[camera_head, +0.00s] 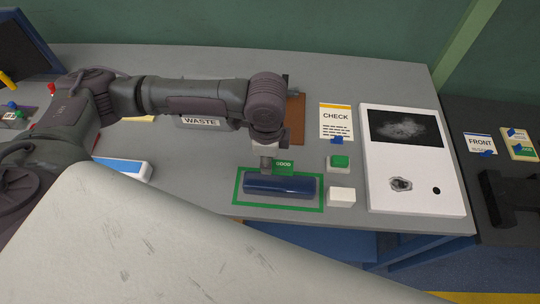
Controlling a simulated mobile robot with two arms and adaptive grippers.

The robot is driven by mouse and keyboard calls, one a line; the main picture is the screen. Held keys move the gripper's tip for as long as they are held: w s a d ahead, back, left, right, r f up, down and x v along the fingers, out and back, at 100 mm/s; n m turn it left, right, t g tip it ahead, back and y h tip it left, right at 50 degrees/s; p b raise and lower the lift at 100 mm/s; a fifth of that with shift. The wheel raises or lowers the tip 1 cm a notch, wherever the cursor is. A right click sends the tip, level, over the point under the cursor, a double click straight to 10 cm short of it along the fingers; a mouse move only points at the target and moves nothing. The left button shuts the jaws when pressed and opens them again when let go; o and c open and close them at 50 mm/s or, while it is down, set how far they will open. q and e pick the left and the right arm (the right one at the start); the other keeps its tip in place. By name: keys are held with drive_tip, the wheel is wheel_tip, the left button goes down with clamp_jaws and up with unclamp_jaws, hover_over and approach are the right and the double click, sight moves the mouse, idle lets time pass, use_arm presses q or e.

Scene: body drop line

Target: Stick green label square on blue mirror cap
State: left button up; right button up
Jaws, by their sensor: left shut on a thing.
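The blue mirror cap (280,186) lies lengthwise inside a green outlined frame (239,200) on the grey bench. My left gripper (266,162) comes down from above, just behind the cap's far edge. It is shut on the green label (284,167), which has pale lettering that seems to read GOOD. The label is at the cap's far edge in the picture; I cannot tell if it touches the cap. My right gripper is not in view.
A green button on a white base (339,163) and a white block (341,196) stand right of the cap. A CHECK sign (335,118) and a white panel with a dark screen (414,180) are farther right. A large pale surface (150,240) covers the foreground.

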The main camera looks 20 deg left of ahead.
sight(269, 180)
use_arm(q)
drive_tip(key=shift+d+r+p, duration=0.15)
drive_tip(key=shift+p, duration=0.15)
drive_tip(key=shift+d+f, duration=0.15)
drive_tip(key=shift+f, duration=0.8)
wheel_tip(269, 180, down, 3)
drive_tip(key=shift+f+b, duration=0.15)
drive_tip(key=shift+b, duration=0.45)
drive_tip(key=shift+f, duration=0.85)
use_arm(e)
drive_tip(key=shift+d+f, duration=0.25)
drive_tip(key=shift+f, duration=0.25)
use_arm(q)
drive_tip(key=shift+f, duration=0.2)
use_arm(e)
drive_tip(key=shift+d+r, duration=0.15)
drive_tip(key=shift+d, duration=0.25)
use_arm(q)
drive_tip(key=shift+f, duration=0.5)
